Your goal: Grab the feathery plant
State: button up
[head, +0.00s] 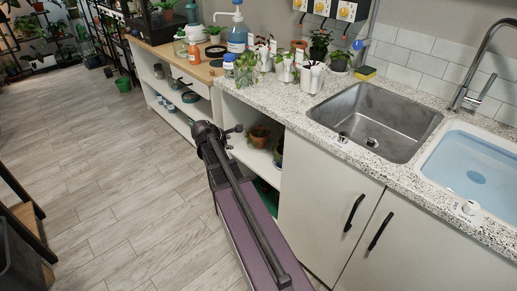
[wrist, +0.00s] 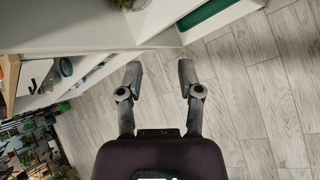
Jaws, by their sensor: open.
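Several small plants stand on the speckled counter, and I cannot tell surely which is the feathery one. A fine-leaved green plant (head: 245,66) is near the counter's left end. A potted plant (head: 259,133) sits in the open shelf below, and another pot (head: 278,153) is partly hidden at that shelf's right side. My gripper (head: 236,131) is in front of this shelf opening. In the wrist view my gripper (wrist: 159,70) has its fingers spread, with nothing between them but floor and a white cabinet edge.
The speckled counter (head: 290,97) carries cups and bottles, with a steel sink (head: 375,115) and a water-filled basin (head: 470,170) to the right. White cabinet doors (head: 325,205) stand right of my arm. The wood-look floor (head: 110,165) on the left is clear.

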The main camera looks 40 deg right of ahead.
aim_at(259, 139)
jog(key=w+d+f+n+h+b, duration=0.2)
jog(key=w+d+f+n+b, duration=0.1)
jog(key=d+b, duration=0.4)
jog(key=w+d+f+n+t+h+b, duration=0.1)
jog(key=w+d+f+n+h+b, duration=0.1)
jog(key=d+f+n+b, duration=0.4)
jog(key=shift+w+d+f+n+h+b, duration=0.3)
jog(key=shift+w+d+f+b, duration=0.35)
jog(key=shift+d+b, duration=0.6)
jog(key=shift+s+d+f, duration=0.1)
jog(key=shift+f, duration=0.05)
jog(key=b+x, duration=0.3)
jog(key=x, duration=0.5)
jog(key=shift+d, duration=0.2)
jog(key=shift+b+x, duration=1.05)
jog(key=shift+x, duration=1.6)
